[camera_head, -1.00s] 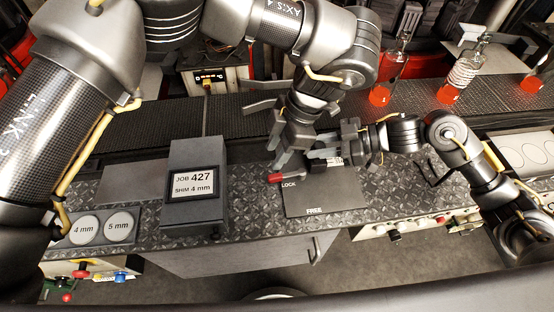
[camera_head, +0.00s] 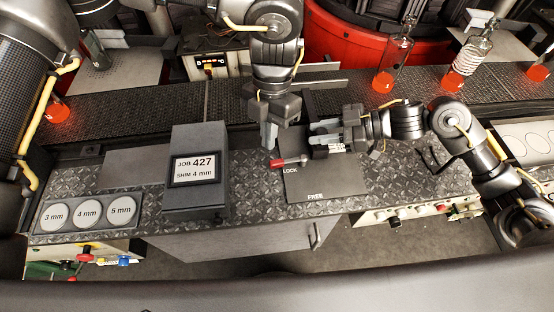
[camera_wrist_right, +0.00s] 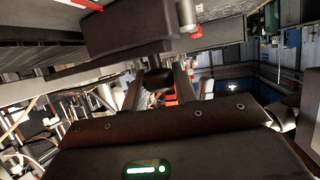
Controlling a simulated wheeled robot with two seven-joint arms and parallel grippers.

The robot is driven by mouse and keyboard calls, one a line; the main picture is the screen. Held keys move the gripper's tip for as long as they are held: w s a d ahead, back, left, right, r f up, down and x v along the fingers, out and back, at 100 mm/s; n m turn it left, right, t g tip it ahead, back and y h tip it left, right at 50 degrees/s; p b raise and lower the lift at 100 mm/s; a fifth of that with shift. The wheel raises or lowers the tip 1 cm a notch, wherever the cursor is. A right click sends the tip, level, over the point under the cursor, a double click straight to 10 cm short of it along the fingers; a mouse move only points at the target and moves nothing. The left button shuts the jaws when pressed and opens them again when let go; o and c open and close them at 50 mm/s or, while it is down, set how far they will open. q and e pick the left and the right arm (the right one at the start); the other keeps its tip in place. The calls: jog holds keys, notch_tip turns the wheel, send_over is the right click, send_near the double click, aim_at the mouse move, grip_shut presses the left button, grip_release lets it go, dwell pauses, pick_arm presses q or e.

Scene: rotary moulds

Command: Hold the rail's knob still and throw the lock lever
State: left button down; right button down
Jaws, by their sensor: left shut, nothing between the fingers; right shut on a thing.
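The lock lever (camera_head: 291,161) has a red grip and a grey shaft. Its red end lies beside the LOCK label on the dark plate (camera_head: 310,183), with FREE printed at the near edge. My left gripper (camera_head: 268,146) is shut and empty, pointing down just behind the red grip, seemingly apart from it. My right gripper (camera_head: 312,137) reaches in from the right and is shut on the rail's knob. In the right wrist view the dark knob (camera_wrist_right: 160,80) shows between its fingers. In the head view the knob is mostly hidden by the gripper.
A grey box (camera_head: 197,200) with a sign reading JOB 427, SHIM 4 mm stands left of the plate. Round 3, 4 and 5 mm shims (camera_head: 87,213) lie further left. A belt (camera_head: 150,115) with red-filled bottles (camera_head: 467,65) runs behind.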

aim_at(288, 161)
pick_arm(q)
jog(key=n, duration=0.3)
jog(key=s+d+n+h, duration=0.1)
jog(key=n, duration=0.3)
jog(key=s+d+n, duration=0.1)
jog(key=n, duration=0.2)
jog(key=shift+s+r+n+g+h, duration=0.1)
jog(key=shift+r+n+g+h, duration=0.1)
jog(key=shift+n+g+h, duration=0.15)
jog(key=shift+f, duration=0.1)
jog(key=x, duration=1)
jog(key=shift+s+a, duration=0.1)
jog(key=w, duration=0.2)
jog(key=shift+w+a, duration=0.2)
jog(key=shift+w, duration=0.2)
jog(key=shift+w+a, duration=0.15)
jog(key=shift+w, duration=0.55)
